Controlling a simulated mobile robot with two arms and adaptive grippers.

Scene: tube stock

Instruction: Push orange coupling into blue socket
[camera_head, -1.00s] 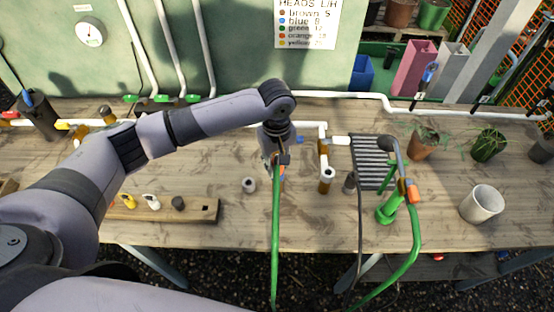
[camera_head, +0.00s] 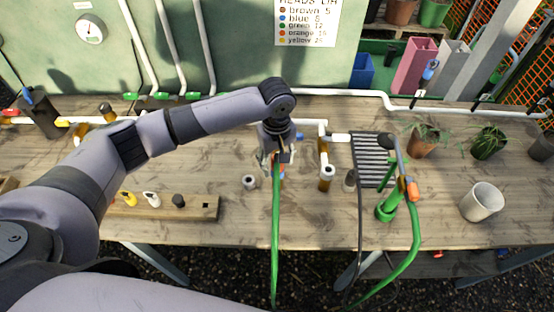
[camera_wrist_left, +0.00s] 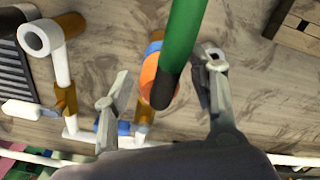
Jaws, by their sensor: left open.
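My left gripper (camera_head: 276,160) is open above the middle of the bench, its fingers pointing down. In the left wrist view its fingers (camera_wrist_left: 162,92) stand apart on either side of the orange coupling (camera_wrist_left: 149,76) and a green hose (camera_wrist_left: 184,38). Neither finger visibly grips them. The hose crosses in front of the coupling and ends dark beside it. A blue ring (camera_wrist_left: 153,48), apparently the blue socket, shows right against the coupling; how deep they fit is hidden. In the head view the coupling (camera_head: 282,169) is small and partly covered. My right gripper is not in view.
White-topped brown pipe stubs (camera_head: 327,172) stand just right of the gripper. Farther right are a dark ribbed panel (camera_head: 371,160), a green stand with hose (camera_head: 388,208) and a white pot (camera_head: 482,203). A wooden strip (camera_head: 207,209) with small fittings lies left. The front bench is partly clear.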

